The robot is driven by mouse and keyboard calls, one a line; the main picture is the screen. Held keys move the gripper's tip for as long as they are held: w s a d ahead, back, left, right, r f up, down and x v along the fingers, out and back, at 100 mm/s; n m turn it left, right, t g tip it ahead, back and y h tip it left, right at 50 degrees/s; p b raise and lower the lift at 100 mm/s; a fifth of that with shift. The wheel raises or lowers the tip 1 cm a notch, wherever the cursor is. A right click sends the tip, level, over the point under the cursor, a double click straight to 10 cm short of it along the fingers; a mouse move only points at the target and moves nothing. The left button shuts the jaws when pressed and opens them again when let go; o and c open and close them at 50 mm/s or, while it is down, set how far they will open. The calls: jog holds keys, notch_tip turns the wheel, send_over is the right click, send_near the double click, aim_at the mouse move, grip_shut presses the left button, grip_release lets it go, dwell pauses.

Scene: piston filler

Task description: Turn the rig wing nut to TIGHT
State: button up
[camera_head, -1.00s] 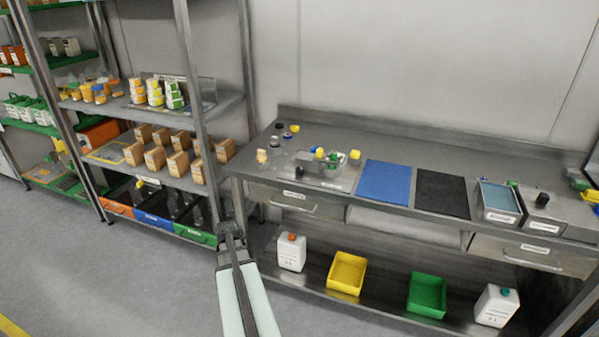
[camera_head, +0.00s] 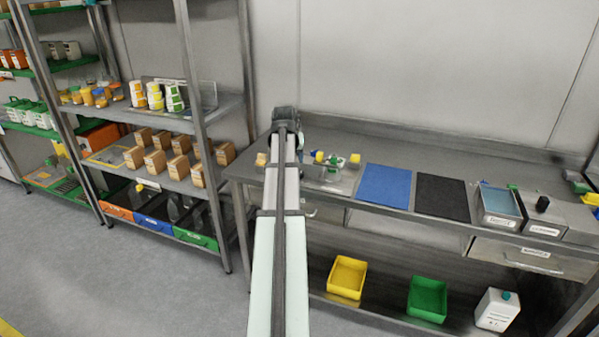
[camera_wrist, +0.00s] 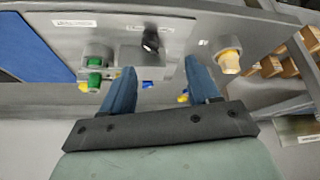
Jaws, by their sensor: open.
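The grey rig plate (camera_wrist: 110,35) shows in the wrist view and on the left part of the bench in the head view (camera_head: 340,184). On it stands a grey block with an upright black part (camera_wrist: 150,40), which may be the wing nut; its tight or loose marking is not readable. Green round parts (camera_wrist: 95,62) sit beside the block. My gripper (camera_wrist: 160,64) is open and empty, its two blue fingers apart below the black part in the picture and not touching it. In the head view my arm covers part of the rig and the fingers are hidden.
A tan-and-white fitting (camera_wrist: 228,62) stands right of the fingers in the wrist view. A blue mat (camera_head: 384,188) and a black mat (camera_head: 442,196) lie right of the rig. A shelf of boxes (camera_head: 155,160) stands left. Yellow (camera_head: 347,276) and green (camera_head: 428,298) bins sit below.

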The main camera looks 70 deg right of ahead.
notch_tip(320, 180, up, 3)
jog(key=d, duration=0.2)
jog(key=d+f+m, duration=0.1)
jog(key=f, duration=0.3)
jog(key=d+f+m, duration=0.1)
jog(key=d+f, duration=0.1)
jog(key=f, duration=0.3)
jog(key=d+f+m+g+y, duration=0.1)
jog(key=d+f, duration=0.1)
jog(key=f, duration=0.2)
jog(key=shift+s+d+f, duration=0.15)
jog(key=shift+d, duration=0.05)
jog(key=c, duration=1)
jog(key=shift+m+g, duration=0.7)
jog(key=shift+m, duration=1)
jog(key=shift+c, duration=0.2)
jog(key=o, duration=1)
jog(key=shift+o, duration=0.2)
